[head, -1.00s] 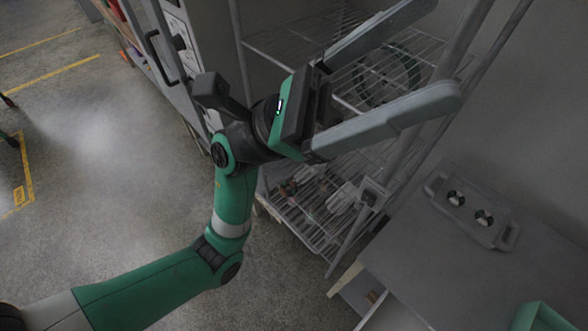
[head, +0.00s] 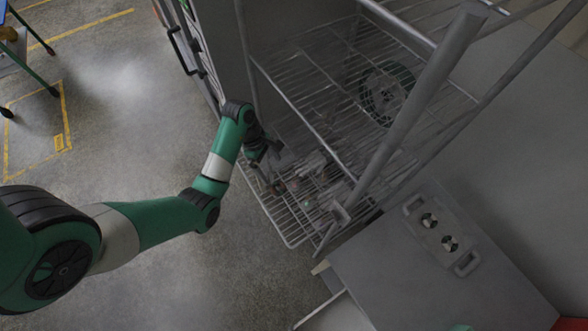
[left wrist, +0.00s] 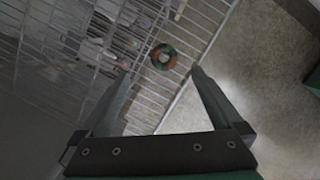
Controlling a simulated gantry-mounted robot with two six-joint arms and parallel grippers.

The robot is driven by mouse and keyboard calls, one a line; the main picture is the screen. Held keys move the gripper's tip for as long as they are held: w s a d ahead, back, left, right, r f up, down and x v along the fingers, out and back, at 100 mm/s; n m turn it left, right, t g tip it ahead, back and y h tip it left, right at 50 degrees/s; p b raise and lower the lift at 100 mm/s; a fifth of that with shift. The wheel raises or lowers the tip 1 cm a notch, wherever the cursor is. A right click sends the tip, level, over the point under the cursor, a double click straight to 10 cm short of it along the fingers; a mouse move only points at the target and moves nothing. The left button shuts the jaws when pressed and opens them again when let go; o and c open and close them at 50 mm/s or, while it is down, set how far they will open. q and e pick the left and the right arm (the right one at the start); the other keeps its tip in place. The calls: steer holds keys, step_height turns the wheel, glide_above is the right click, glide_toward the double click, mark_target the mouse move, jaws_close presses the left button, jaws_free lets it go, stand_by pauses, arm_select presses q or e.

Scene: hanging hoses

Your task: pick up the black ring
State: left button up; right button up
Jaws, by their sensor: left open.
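A small dark ring (left wrist: 170,64) with greenish and reddish tints lies on the wire shelf in the left wrist view, close to the shelf's edge. It looks like the black ring, but the dim picture leaves its colour unsure. My left gripper (left wrist: 161,76) is open and empty, its fingers spread to either side below the ring in that view and apart from it. In the head view my left gripper (head: 268,160) reaches down to the lower wire shelf (head: 292,236) at its left side. My right gripper is not in view.
Small blurred items (head: 310,168) lie on the lower shelf. A round coil (head: 386,92) sits deeper in the rack, behind a thick diagonal post (head: 415,105). A grey table (head: 440,295) with a two-knobbed plate (head: 440,232) stands at right.

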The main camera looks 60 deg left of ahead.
arm_select(q)
steer(key=b, duration=0.6)
glide_toward(279, 190)
steer(key=shift+w+d+f, duration=0.4)
steer(key=shift+f, duration=0.2)
steer(key=shift+w, duration=0.1)
steer(key=x, duration=0.1)
steer(key=b+x, duration=0.1)
steer(key=x, duration=0.1)
steer(key=b+x, duration=0.1)
steer(key=shift+s+a+f, duration=0.25)
steer(key=shift+s+f, duration=0.1)
steer(key=shift+f, duration=0.1)
steer(key=shift+w+f, duration=0.1)
steer(key=shift+f, duration=0.1)
steer(key=c, duration=1.3)
steer(key=shift+r, duration=0.15)
